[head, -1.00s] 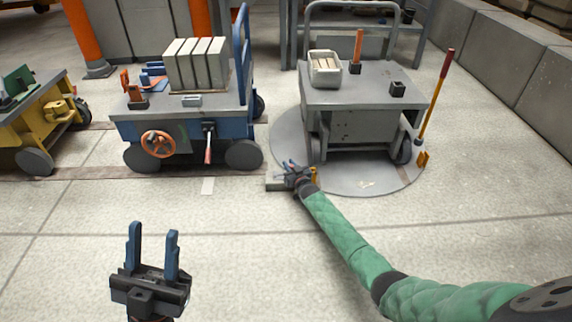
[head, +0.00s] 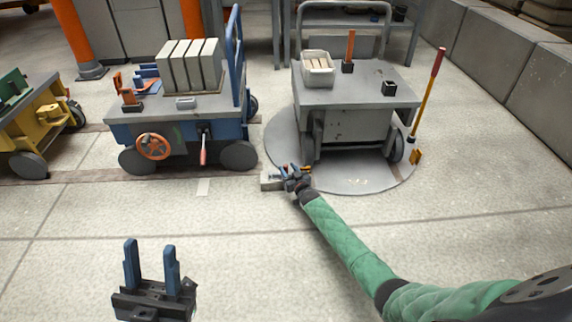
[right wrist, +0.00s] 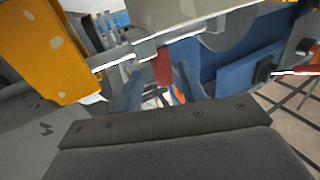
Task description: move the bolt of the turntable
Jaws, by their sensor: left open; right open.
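The round grey turntable (head: 385,182) lies in the floor at the right with a grey cart on it. A pale block (head: 269,181) sits at its left rim. My right gripper (head: 287,170) is at this rim beside the block and hides most of the bolt in the head view. In the right wrist view a red grip (right wrist: 162,66) hangs from a grey bar, apparently the bolt (right wrist: 125,56). The red grip shows between the blue fingers of my open right gripper (right wrist: 157,88); contact cannot be told. My left gripper (head: 152,265) is open and empty.
A blue cart (head: 178,130) and a yellow cart (head: 38,120) stand to the left. An orange-yellow part (right wrist: 45,50) is close to my right gripper. The front floor is clear.

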